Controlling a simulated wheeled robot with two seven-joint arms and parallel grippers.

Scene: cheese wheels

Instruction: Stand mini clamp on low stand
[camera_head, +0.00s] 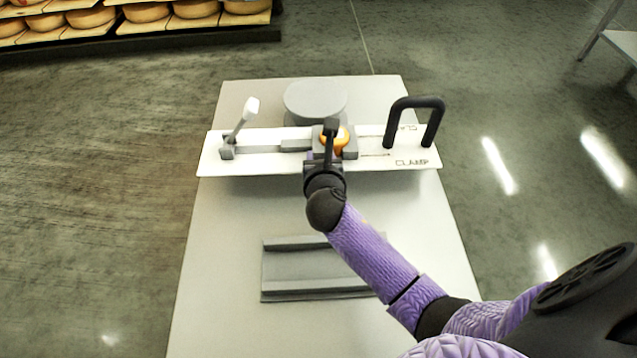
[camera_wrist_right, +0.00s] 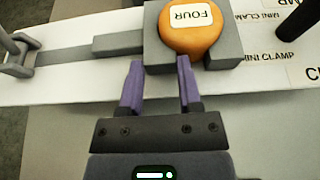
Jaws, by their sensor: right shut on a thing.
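The mini clamp (camera_head: 275,162) is a long white board marked "CLAMP", with a grey lever (camera_head: 238,128) at left and a black handle (camera_head: 431,125) at right. Its grey block holds an orange piece (camera_wrist_right: 180,40) labelled "FOUR". My right gripper (camera_wrist_right: 160,62) is shut on the clamp at the front of the grey block; the exact contact is partly hidden. No label marks the low stand: a grey ridged channel piece (camera_head: 310,271) lies in front of the board and a grey round disc (camera_head: 315,97) behind it. My left gripper is not in view.
All this is over a pale table (camera_head: 225,265), and the board's ends reach past its sides. The table is bare left of the channel piece. Shelves with cheese wheels (camera_head: 145,12) stand at the back left; another table (camera_head: 622,42) shows at far right.

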